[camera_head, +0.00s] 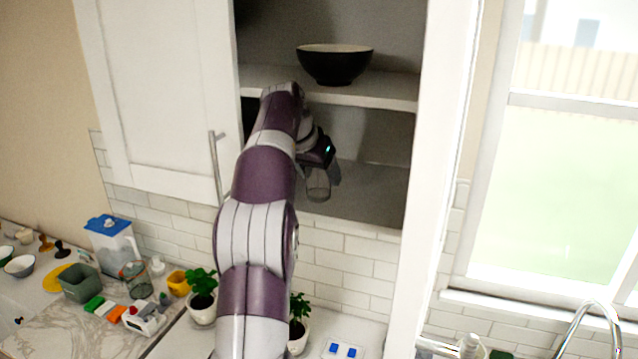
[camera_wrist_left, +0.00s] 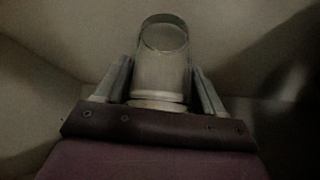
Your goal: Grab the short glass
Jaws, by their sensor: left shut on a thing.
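The short glass (camera_head: 318,186) is clear and stands out just at the front of the lower cupboard shelf in the head view. My left gripper (camera_head: 322,166) reaches into the cupboard and is shut on the glass. In the left wrist view the glass (camera_wrist_left: 162,65) sits between the two fingers of my left gripper (camera_wrist_left: 160,85), one on each side. The head view does not show clearly whether the glass touches the shelf. My right gripper is in neither view.
A dark bowl (camera_head: 334,63) stands on the shelf (camera_head: 390,88) above my left gripper. Plants, a blue-lidded pitcher (camera_head: 110,240) and several small items crowd the counter below. The lower shelf (camera_head: 375,195) is clear at the right.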

